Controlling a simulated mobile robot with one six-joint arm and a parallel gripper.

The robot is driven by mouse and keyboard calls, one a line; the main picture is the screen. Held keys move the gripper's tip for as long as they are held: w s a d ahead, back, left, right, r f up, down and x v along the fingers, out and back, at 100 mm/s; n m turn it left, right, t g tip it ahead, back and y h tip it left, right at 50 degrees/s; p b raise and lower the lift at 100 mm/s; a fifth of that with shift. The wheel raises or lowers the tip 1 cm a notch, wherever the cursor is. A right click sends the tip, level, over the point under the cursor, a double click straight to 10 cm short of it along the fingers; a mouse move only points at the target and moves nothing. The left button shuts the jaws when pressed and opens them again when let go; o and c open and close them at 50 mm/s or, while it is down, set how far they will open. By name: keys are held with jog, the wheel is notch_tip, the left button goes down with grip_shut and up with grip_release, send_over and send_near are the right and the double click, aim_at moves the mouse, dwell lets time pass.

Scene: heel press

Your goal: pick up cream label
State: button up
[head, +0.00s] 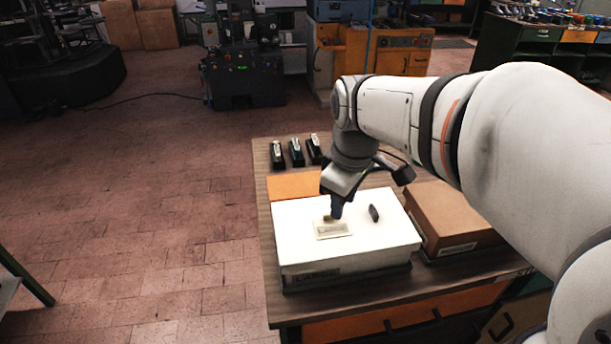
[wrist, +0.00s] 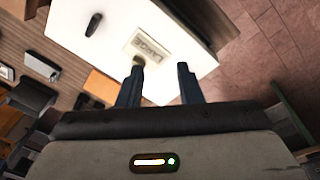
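The cream label (head: 333,230) lies flat on top of a white box (head: 350,262) on the table. In the wrist view the label (wrist: 150,46) shows printed letters that look like "LARGE". A small olive-brown piece (wrist: 138,60) sits at the label's edge, close to the left fingertip. My gripper (head: 336,211) is above the label's far edge in the head view. In the wrist view my gripper (wrist: 159,72) has its two dark fingers apart with nothing held between them. The label lies just beyond the fingertips there; the exact height gap cannot be told.
A small dark object (head: 374,213) lies on the white box, right of the label. A brown box (head: 455,215) stands close on the right. Three black stapler-like items (head: 296,152) and an orange sheet (head: 293,186) are behind. Open floor (head: 160,220) is on the left.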

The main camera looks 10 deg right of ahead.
aim_at(332, 225)
jog(key=w+d+f+n+g+b, duration=0.2)
jog(key=w+f+n+b, duration=0.15)
jog(key=w+n, duration=0.55)
jog(key=f, duration=0.2)
jog(key=f+p, duration=0.1)
jog(key=f, duration=0.5)
jog(key=shift+s+a+p, duration=0.1)
jog(key=shift+a+p, duration=0.2)
jog(key=shift+a, duration=0.05)
jog(key=shift+r, duration=0.1)
grip_shut()
